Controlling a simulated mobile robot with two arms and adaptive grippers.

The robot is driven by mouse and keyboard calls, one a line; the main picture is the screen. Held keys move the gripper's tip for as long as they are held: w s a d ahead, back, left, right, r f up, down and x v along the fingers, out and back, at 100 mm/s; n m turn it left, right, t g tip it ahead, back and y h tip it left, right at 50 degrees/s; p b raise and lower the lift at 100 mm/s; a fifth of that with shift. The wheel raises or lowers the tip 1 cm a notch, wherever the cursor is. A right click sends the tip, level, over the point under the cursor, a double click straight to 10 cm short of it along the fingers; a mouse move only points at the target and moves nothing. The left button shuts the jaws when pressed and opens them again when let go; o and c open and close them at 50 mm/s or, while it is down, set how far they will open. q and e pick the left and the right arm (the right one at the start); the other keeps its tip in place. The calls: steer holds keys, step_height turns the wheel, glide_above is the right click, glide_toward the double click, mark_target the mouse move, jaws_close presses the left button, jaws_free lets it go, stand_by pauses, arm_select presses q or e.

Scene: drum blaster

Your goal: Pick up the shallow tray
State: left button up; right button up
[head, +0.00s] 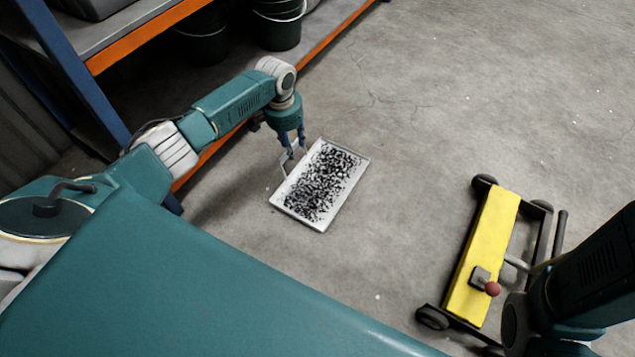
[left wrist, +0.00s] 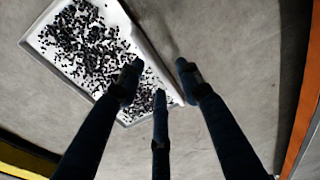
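The shallow tray (head: 342,203) lies on the concrete floor, a light rectangular tray with a low rim, scattered with many small black pieces. A pale handle loop (head: 284,164) shows at its left side, close to my fingers. My left gripper (head: 297,152) points down at the tray's upper-left edge. In the left wrist view the fingers of my left gripper (left wrist: 159,80) are spread, with the tray's white side wall (left wrist: 148,44) running between them. I see no firm grip; contact with the wall is unclear. My right gripper is out of view; only part of the right arm shows.
A yellow wheeled cart (head: 485,250) with a red knob stands on the floor at right, beside my right arm. A shelf with an orange beam (head: 150,35) and blue post runs along upper left, with dark buckets (head: 278,24) beneath. Floor right of the tray is clear.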

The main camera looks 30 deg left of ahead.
arm_select(q)
step_height(320, 180, down, 2)
steer(key=shift+w+f+b, duration=0.1)
steer(key=shift+w+b, duration=0.05)
steer(key=shift+b, duration=0.3)
jaws_close()
steer(key=shift+r, duration=0.2)
steer(key=shift+r, duration=0.1)
